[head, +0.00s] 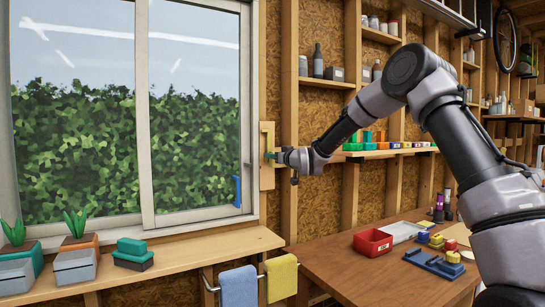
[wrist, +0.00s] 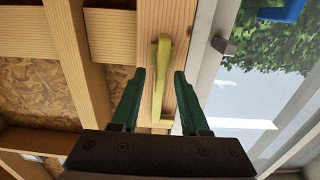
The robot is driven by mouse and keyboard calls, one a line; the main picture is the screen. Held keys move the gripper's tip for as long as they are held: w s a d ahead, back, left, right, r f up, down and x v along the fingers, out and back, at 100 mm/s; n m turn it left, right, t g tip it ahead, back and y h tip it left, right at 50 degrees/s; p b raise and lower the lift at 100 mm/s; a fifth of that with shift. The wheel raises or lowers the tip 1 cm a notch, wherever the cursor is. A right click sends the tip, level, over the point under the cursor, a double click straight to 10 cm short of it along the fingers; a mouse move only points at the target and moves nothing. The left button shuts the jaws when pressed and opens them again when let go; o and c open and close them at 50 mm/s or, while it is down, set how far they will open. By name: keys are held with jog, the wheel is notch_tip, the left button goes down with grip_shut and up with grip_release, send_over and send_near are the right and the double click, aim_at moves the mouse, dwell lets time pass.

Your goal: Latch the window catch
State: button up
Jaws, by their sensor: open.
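The window catch is a yellow-green lever (wrist: 156,100) on a pale wooden board (head: 267,180) beside the window frame. In the head view the catch (head: 267,133) stands roughly upright, partly hidden by my gripper. My gripper (head: 271,156) is at the catch's lower part in that view. In the wrist view my gripper (wrist: 160,74) has its two green fingers apart, one to each side of the lever. I cannot tell whether they touch it. A small grey block (wrist: 222,45) sits on the window frame, apart from the lever. The sliding window (head: 195,110) looks closed.
A blue handle (head: 237,191) is on the window's right edge. Below is a wooden sill shelf (head: 190,253) with plants and boxes. A blue towel (head: 238,286) and a yellow towel (head: 281,278) hang under it. A workbench (head: 370,285) with a red bin (head: 373,242) stands right.

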jog(key=shift+w+a, duration=0.3)
jog(key=shift+w, duration=0.15)
grip_shut()
dwell(1.2)
